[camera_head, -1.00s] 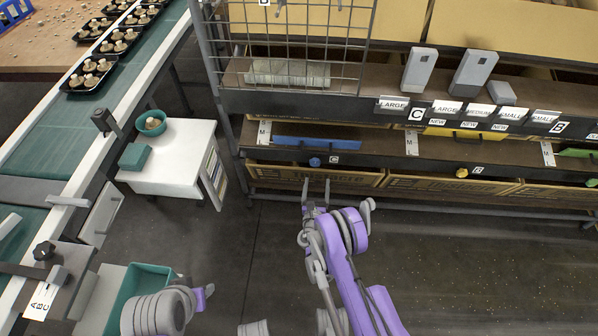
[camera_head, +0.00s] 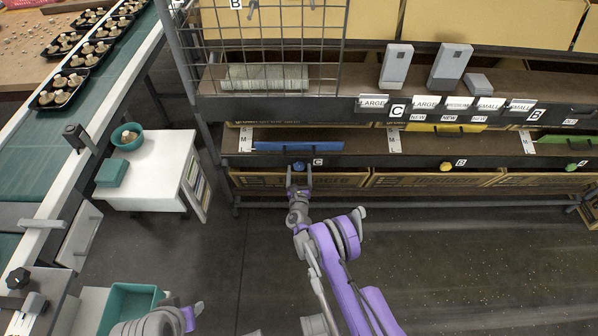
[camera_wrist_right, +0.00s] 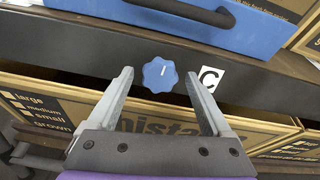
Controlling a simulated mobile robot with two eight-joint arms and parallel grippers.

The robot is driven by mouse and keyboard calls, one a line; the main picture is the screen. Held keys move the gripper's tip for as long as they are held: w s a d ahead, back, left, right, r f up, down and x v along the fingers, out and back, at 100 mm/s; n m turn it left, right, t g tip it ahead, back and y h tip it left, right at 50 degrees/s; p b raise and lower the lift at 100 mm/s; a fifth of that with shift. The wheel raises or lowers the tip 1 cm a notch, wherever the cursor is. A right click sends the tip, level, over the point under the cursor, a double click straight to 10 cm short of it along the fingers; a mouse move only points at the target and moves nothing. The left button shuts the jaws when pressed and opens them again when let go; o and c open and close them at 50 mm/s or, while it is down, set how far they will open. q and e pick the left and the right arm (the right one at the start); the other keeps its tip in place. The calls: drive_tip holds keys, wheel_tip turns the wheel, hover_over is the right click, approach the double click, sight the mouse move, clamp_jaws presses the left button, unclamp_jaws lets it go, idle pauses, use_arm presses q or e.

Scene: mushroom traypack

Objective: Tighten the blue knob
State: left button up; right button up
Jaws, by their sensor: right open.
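The blue knob (camera_wrist_right: 160,74) is a lobed dial with a white mark, on the dark shelf edge beside a "C" label (camera_wrist_right: 211,78). In the head view the knob (camera_head: 299,167) sits below the blue drawer front (camera_head: 312,146). My right gripper (camera_wrist_right: 160,85) is open, its two fingers reaching toward the shelf edge on either side of the knob; I cannot tell whether they touch it. In the head view the right gripper (camera_head: 299,174) is at the knob. My left arm shows at the bottom left, but its fingers are not clear.
A yellow knob (camera_head: 446,167) and a green knob (camera_head: 571,167) are further right on the same edge. Cardboard boxes (camera_wrist_right: 40,100) stand just below it. A white cabinet (camera_head: 160,165) and a conveyor (camera_head: 50,150) are at the left.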

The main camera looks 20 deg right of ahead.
clamp_jaws()
idle(0.4)
